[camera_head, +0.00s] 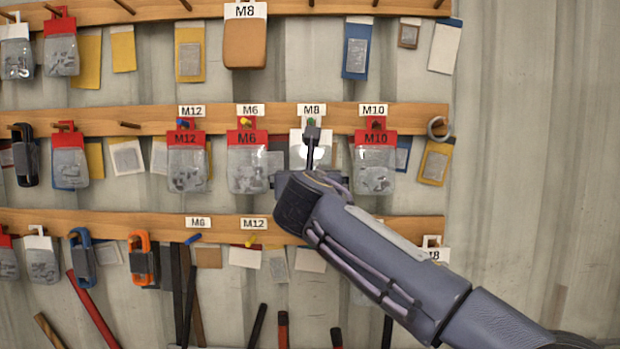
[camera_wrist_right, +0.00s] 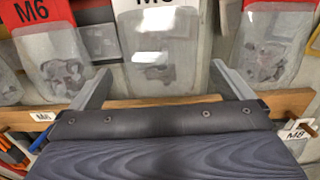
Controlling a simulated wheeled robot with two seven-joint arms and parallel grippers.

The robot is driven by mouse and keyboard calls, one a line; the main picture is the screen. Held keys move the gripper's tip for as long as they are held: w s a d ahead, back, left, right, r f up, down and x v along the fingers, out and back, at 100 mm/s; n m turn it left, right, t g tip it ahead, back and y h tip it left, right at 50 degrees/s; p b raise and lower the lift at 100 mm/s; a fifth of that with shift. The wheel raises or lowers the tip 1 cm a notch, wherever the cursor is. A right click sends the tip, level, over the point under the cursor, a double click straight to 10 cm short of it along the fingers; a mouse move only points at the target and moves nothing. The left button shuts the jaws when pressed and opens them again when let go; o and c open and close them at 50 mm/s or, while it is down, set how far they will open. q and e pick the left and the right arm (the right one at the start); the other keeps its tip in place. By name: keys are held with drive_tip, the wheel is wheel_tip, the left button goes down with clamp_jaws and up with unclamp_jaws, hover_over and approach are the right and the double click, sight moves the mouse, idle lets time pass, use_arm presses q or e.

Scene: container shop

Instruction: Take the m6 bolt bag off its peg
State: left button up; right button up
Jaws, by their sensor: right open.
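The M6 bolt bag (camera_head: 247,165), clear with a red header, hangs from a yellow peg (camera_head: 245,121) on the middle rail. It also shows at the left of the right wrist view (camera_wrist_right: 58,55). My right gripper (camera_head: 310,178) is open in front of the white-headed M8 bag (camera_wrist_right: 158,50), just right of the M6 bag. In the right wrist view its two fingers (camera_wrist_right: 163,75) stand apart on either side of the lower M8 bag. The M6 bag lies outside the fingers. My arm partly hides the M8 bag in the head view. My left gripper is not in view.
A red-headed M12 bag (camera_head: 188,165) hangs left of the M6 bag, and a red-headed M10 bag (camera_head: 376,165) hangs right of the M8 bag. Rails (camera_head: 160,225) with pegs and tools run above and below. The wall at the right (camera_head: 540,150) is bare.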

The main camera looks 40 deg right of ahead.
drive_tip(key=p+x, duration=0.1)
drive_tip(key=x, duration=0.4)
drive_tip(key=shift+w+d+p, duration=0.15)
drive_tip(key=shift+p, duration=0.2)
drive_tip(key=shift+x, duration=0.75)
drive_tip(key=shift+f, duration=0.1)
drive_tip(key=c, duration=1)
drive_tip(key=shift+r, duration=0.3)
